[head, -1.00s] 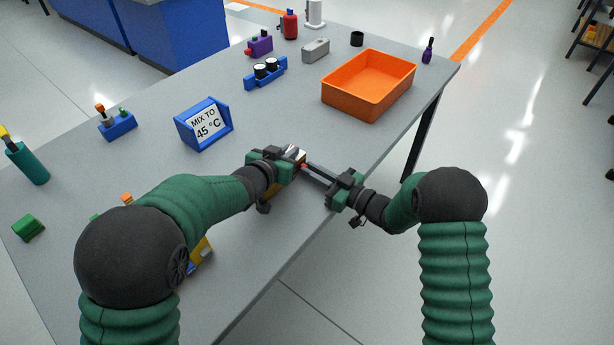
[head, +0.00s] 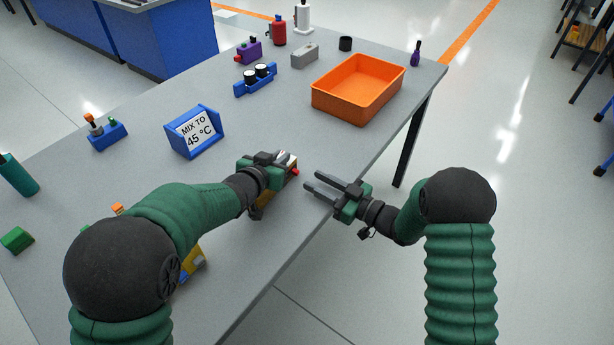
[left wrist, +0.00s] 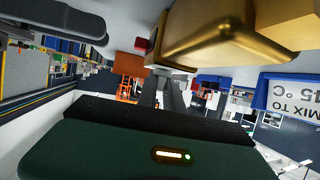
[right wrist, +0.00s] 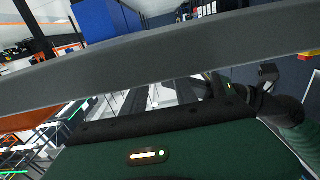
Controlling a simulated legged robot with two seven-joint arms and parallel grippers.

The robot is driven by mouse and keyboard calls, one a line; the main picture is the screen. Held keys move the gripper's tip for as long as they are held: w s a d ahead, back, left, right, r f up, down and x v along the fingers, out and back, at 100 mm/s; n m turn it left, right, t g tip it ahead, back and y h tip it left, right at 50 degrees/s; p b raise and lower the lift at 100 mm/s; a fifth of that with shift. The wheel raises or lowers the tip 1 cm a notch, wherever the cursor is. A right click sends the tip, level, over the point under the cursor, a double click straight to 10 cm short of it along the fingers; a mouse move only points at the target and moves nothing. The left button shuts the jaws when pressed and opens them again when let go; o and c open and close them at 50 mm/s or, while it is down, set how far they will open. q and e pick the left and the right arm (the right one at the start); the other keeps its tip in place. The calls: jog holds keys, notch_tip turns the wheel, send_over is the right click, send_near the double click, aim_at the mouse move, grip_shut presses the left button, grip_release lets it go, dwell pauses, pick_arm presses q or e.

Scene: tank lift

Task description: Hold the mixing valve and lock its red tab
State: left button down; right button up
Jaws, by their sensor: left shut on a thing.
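The mixing valve (head: 262,203) is a brass-coloured body with a silver part at its top, above the grey table near its front edge. Its small red tab (head: 296,172) sticks out on the right side. My left gripper (head: 284,159) is shut on the valve and partly covers it. The brass body (left wrist: 215,30) fills the top of the left wrist view, with a red piece (left wrist: 141,46) beside it. My right gripper (head: 312,181) is open and empty, just right of the red tab and apart from it. The tab's exact position is too small to tell.
A blue-framed sign (head: 194,131) reading "MIX TO 45 °C" stands behind my left gripper. An orange tray (head: 345,106) is at the right rear. A blue holder (head: 255,80) and several small items line the back. The table's front edge (right wrist: 150,72) crosses the right wrist view.

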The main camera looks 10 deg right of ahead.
jog(key=v, duration=0.7)
jog(key=shift+s+d, duration=0.2)
jog(key=shift+d, duration=0.15)
pick_arm(q)
jog(key=c, duration=1.4)
grip_release()
jog(key=shift+s, duration=0.1)
